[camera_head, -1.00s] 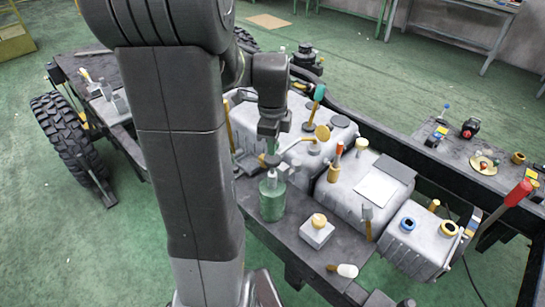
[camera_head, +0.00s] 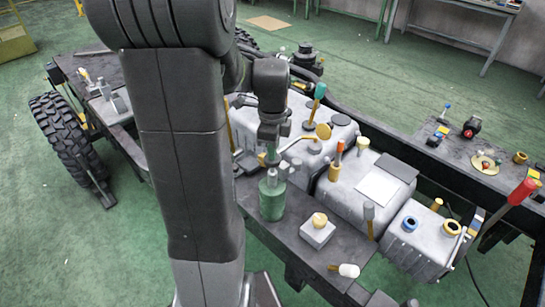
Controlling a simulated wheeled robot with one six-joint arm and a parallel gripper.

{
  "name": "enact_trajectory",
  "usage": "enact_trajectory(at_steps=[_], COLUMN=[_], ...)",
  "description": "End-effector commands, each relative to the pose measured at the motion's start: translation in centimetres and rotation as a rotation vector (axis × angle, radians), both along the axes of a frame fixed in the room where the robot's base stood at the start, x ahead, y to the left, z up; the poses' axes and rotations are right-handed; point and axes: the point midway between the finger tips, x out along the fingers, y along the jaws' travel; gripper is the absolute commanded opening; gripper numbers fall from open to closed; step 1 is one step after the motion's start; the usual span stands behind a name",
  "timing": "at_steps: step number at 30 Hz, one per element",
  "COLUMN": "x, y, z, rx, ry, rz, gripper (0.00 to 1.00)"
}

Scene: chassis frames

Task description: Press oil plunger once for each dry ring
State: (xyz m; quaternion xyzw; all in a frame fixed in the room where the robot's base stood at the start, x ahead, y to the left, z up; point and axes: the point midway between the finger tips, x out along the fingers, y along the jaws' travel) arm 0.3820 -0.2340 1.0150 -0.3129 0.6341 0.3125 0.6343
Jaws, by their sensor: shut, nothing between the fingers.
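A green oil bottle (camera_head: 271,202) with a grey pump top stands upright on the dark side shelf (camera_head: 300,250). My gripper (camera_head: 271,154) is shut and empty, pointing down right above the pump top. It hides the plunger's upper end, and I cannot tell whether it touches the plunger or how far the plunger is down. A blue ring (camera_head: 410,224) and a yellow ring (camera_head: 452,228) sit on top of the grey box (camera_head: 420,245) at the right. I cannot tell from this view which rings are dry.
A grey block with a yellow knob (camera_head: 318,230) stands right of the bottle, and a white-tipped handle (camera_head: 347,270) lies nearer. My arm covers the left middle.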

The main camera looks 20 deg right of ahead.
Motion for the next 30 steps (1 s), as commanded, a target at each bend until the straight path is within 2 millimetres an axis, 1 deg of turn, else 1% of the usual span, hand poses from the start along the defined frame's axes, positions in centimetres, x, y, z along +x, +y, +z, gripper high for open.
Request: enact_trajectory(at_steps=[1, 11, 16, 20, 30], x=[0.0, 0.0, 0.0, 0.0, 0.0], y=[0.0, 0.0, 0.0, 0.0, 0.0], z=[-0.4, -1.8, -1.5, -1.0, 1.8], rx=[0.001, 0.001, 0.001, 0.001, 0.0], ry=[0.001, 0.002, 0.002, 0.001, 0.0], rz=[0.0, 0.0, 0.0, 0.0, 0.0], gripper=[0.0, 0.0, 0.0, 0.0, 0.0])
